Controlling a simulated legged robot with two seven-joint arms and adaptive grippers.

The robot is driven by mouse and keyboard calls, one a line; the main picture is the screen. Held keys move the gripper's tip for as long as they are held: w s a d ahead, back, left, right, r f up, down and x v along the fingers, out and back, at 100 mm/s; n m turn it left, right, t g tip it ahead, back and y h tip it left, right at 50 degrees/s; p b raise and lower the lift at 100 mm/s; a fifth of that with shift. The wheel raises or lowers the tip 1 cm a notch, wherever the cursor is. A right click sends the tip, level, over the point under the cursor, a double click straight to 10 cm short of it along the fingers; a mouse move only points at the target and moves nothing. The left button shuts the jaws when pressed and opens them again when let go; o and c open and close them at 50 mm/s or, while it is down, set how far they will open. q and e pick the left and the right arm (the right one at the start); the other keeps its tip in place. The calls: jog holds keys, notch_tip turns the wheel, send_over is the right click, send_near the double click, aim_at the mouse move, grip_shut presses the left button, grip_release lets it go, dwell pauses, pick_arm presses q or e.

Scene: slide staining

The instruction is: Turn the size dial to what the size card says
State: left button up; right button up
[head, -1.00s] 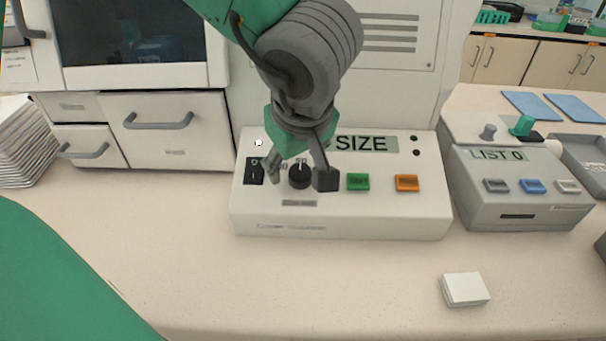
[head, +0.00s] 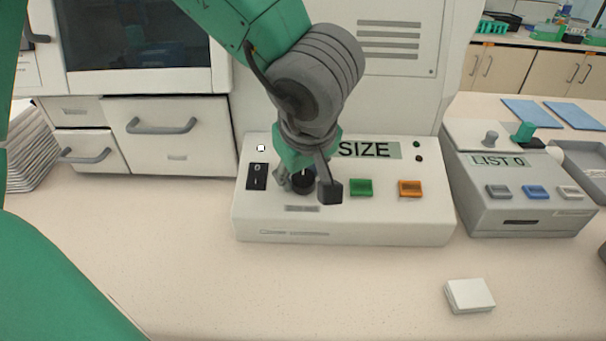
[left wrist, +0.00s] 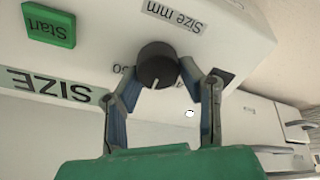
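The black size dial (head: 302,183) is on the sloped white SIZE panel (head: 340,229). In the left wrist view, the dial (left wrist: 157,66) shows a white pointer line, with "Size mm" printed beside it; part of its scale is hidden by the fingers. My left gripper (head: 308,187) is at the dial, and its two fingers (left wrist: 158,72) stand on either side of the knob, open around it. I cannot tell whether they touch it. A small white card-like block (head: 469,296) lies on the bench at front right; no writing on it is legible. My right gripper is not in view.
A black rocker switch (head: 257,177) is left of the dial; a green button (head: 361,188) and an orange button (head: 410,188) are to the right. A grey LIST unit (head: 520,214) stands further right. The front bench is mostly clear.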

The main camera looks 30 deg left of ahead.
pick_arm(q)
jog(key=shift+a+f, duration=0.15)
jog(key=shift+f, duration=0.15)
jog(key=shift+s+d, duration=0.2)
jog(key=shift+d, duration=0.35)
jog(key=shift+r, duration=0.1)
